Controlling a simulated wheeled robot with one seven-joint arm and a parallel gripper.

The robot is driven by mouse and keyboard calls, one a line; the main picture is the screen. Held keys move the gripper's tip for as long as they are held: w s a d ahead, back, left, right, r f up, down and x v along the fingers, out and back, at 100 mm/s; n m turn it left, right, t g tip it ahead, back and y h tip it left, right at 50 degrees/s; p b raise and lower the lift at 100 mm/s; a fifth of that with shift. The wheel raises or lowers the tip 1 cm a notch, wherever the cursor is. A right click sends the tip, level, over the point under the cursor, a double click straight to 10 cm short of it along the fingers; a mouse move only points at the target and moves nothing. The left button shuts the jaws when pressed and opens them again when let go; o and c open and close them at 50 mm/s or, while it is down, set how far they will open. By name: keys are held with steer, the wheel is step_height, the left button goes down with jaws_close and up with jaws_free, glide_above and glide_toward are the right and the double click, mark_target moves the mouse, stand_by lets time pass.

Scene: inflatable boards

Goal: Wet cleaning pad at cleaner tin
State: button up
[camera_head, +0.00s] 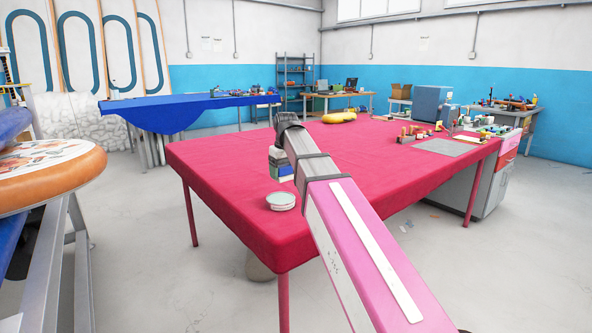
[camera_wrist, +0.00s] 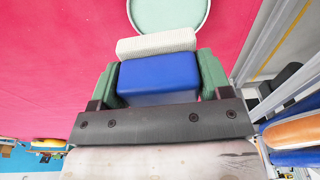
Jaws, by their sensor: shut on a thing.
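The cleaning pad (camera_wrist: 158,74) is a blue block with a ribbed white layer on its far side. My gripper (camera_head: 281,165) is shut on it. In the wrist view, the green fingers of my gripper (camera_wrist: 157,80) press on the blue block's two sides. The cleaner tin (camera_head: 281,201) is a low round tin with a pale green top, near the front-left corner of the pink table. It also shows in the wrist view (camera_wrist: 169,12), just beyond the white layer and cut off by the top edge. Whether pad and tin touch is unclear.
The pink-covered table (camera_head: 225,160) is mostly bare around the tin. Small bottles and jars (camera_head: 415,133) and a grey mat (camera_head: 443,147) lie on its far right. A yellow item (camera_head: 339,117) lies at its back. An orange-rimmed board (camera_head: 50,175) stands at the left.

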mark_target(280, 198)
steer(key=shift+s+a+f, duration=0.2)
steer(key=shift+s+a, duration=0.2)
steer(key=shift+a, duration=0.15)
steer(key=shift+f, duration=2.95)
steer(key=shift+f, duration=0.55)
steer(key=shift+r, duration=0.15)
steer(key=shift+r, duration=3.4)
